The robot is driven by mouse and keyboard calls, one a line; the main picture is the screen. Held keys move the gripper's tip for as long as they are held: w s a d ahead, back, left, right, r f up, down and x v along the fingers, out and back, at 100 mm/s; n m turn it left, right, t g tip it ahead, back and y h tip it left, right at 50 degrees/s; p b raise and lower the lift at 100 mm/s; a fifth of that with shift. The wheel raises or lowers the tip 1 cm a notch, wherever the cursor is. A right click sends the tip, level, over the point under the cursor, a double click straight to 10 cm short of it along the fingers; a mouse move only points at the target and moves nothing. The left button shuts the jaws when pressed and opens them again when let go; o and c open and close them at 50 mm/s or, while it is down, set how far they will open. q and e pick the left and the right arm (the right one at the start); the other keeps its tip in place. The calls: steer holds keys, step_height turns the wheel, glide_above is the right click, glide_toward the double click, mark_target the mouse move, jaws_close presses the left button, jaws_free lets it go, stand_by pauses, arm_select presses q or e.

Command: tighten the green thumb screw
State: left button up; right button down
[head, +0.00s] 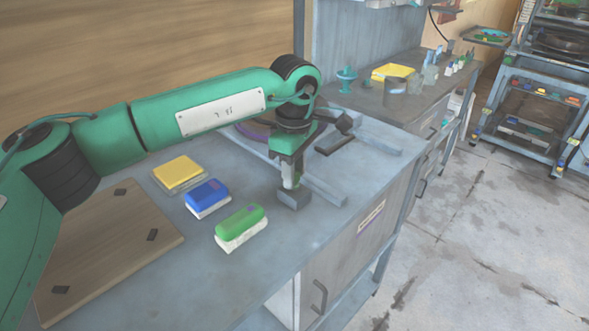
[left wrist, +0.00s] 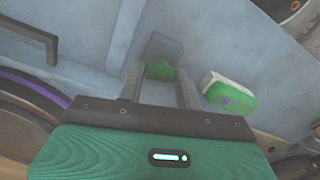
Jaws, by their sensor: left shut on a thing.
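The green thumb screw (left wrist: 160,70) shows in the left wrist view between the two fingers of my left gripper (left wrist: 160,84). A grey block (left wrist: 164,47) sits just beyond it. In the head view my left gripper (head: 291,176) points down over the same grey block (head: 294,198) near the front edge of the bench. The gripper is shut on the thumb screw, which the fingers mostly hide in the head view. The plate press (head: 323,187) lies behind, with grey rails and a purple round plate (head: 252,130) partly hidden by my arm. My right gripper is not in view.
A wooden board (head: 110,245) lies further left. The bench (head: 265,265) is clear in front. A second bench and a shelf rack stand at the back right.

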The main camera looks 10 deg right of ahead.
arm_select(q)
steer(key=shift+w+r+m, duration=0.1)
steer(key=shift+r+m, duration=0.05)
steer(key=shift+m, duration=1.35)
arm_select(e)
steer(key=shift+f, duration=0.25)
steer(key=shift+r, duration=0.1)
arm_select(q)
steer(key=o, duration=1)
step_height(320, 180, up, 14)
steer(key=shift+f+p, duration=0.15)
steer(key=shift+p, duration=0.3)
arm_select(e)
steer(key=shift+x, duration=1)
